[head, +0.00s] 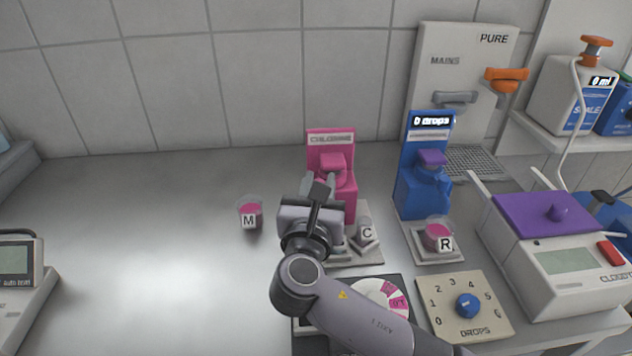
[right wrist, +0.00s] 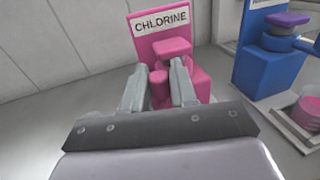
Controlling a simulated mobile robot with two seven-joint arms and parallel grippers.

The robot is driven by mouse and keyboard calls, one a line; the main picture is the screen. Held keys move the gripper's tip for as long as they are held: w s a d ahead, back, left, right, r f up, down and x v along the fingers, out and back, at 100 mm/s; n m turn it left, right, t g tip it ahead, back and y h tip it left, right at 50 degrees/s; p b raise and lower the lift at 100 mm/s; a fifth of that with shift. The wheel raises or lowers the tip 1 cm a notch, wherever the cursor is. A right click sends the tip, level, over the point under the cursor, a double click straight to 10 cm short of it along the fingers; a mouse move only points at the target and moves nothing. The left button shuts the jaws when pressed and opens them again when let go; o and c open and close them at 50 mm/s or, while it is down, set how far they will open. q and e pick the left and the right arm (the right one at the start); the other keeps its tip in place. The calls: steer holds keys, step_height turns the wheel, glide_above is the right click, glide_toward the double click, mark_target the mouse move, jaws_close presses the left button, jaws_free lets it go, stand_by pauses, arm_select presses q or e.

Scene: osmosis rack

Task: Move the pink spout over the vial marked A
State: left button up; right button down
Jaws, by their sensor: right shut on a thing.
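The pink dispenser marked CHLORINE (head: 338,140) stands against the back of the bench; it also shows in the right wrist view (right wrist: 198,75). Its pink spout (right wrist: 158,90) sits between the fingers of my right gripper (right wrist: 160,88), which is shut on it. In the head view my right gripper (head: 320,187) covers the spout from the front. No label A can be read; vials marked M (head: 250,213), C (head: 365,233) and R (head: 438,236) show. Vial C is at the pink dispenser's base, partly behind my gripper. My left gripper is not in view.
A blue dispenser (head: 411,185) stands to the right, with vial R on its base. A drops dial (head: 466,306), a dark board with a pink and white disc (head: 375,290) and a purple-lidded machine (head: 548,215) are at the front right.

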steer(key=shift+w+a+m+h, duration=0.1)
steer(key=shift+a+m+h, duration=0.15)
steer(key=shift+m+h, duration=0.4)
steer(key=c, duration=1)
jaws_free()
steer(key=s+a, duration=0.1)
steer(key=s, duration=0.6)
steer(key=shift+a, duration=0.15)
